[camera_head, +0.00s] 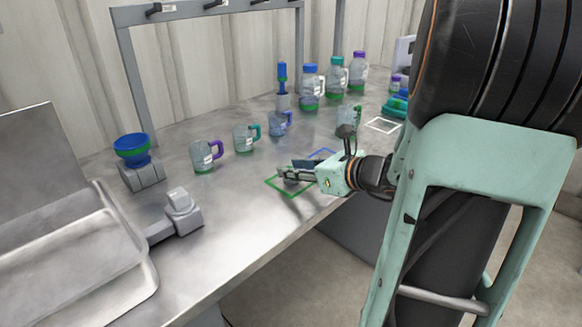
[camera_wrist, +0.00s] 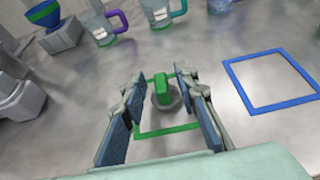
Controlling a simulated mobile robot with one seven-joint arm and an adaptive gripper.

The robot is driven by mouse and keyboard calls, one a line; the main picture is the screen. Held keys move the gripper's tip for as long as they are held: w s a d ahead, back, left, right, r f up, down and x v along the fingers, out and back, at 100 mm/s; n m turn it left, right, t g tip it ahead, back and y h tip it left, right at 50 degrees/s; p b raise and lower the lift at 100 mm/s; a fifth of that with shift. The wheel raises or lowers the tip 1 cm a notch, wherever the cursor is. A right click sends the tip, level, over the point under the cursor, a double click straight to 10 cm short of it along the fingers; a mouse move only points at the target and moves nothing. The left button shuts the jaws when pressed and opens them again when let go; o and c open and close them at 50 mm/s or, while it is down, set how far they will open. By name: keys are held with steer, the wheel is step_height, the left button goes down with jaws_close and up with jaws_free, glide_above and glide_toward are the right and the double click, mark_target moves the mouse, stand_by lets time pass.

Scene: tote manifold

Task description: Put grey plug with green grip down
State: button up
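The grey plug with green grip (camera_wrist: 162,90) shows in the wrist view between my fingertips. Its round grey base appears to rest on the metal table, within the green square outline (camera_wrist: 168,132). The green grip points up. My gripper (camera_wrist: 159,79) is open, with one blue-padded finger on each side of the plug and a visible gap to the grip on both sides. In the head view my gripper (camera_head: 297,174) is low over the green outline (camera_head: 273,184), and the plug cannot be made out there.
A blue square outline (camera_wrist: 271,104) lies empty to the right in the wrist view. A purple-handled jug (camera_head: 203,156), a teal-handled jug (camera_head: 243,138) and a blue funnel (camera_head: 132,147) on a grey block stand behind. Bottles (camera_head: 310,88) stand farther back. The table's front edge is close.

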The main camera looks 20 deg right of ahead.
steer(key=p+v, duration=0.2)
steer(key=v, duration=0.9)
steer(key=shift+w+a, duration=0.1)
